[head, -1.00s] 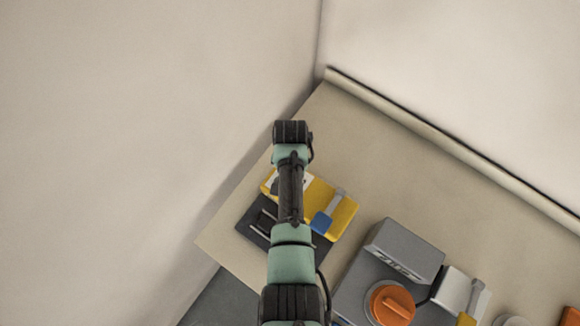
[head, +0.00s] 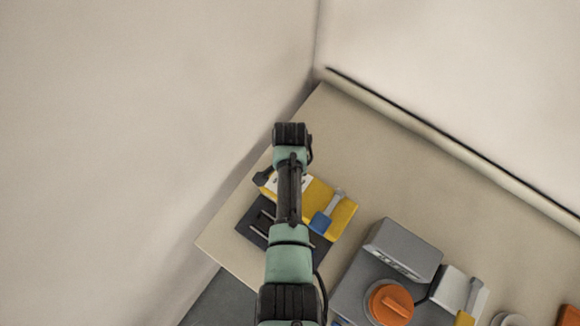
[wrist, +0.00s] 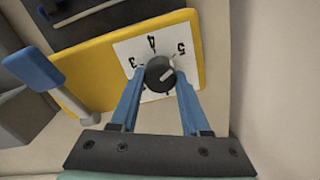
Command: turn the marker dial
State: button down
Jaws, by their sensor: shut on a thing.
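The marker dial is a round black knob (wrist: 159,72) with a white line, on a white plate (wrist: 132,47) with the numerals 3, 4 and 5 showing. The plate sits on a yellow block (wrist: 96,75), which also shows in the head view (head: 345,211). My gripper (wrist: 160,79) has its two blue fingers on either side of the knob and is shut on it. The white line slants toward the right finger. In the head view my arm covers the knob and the fingertips.
A blue-ended grey lever (head: 321,222) lies on the yellow block. A dark plate with rods (head: 257,228) is at its left. A grey machine (head: 405,250) with an orange knob (head: 388,303) stands at the right. The tabletop (head: 345,130) behind is clear, near the walls.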

jog(key=shift+w, duration=0.1)
jog(key=shift+c, duration=1.9)
grip_release()
notch_tip(320, 180, up, 13)
jog(key=b, duration=0.1)
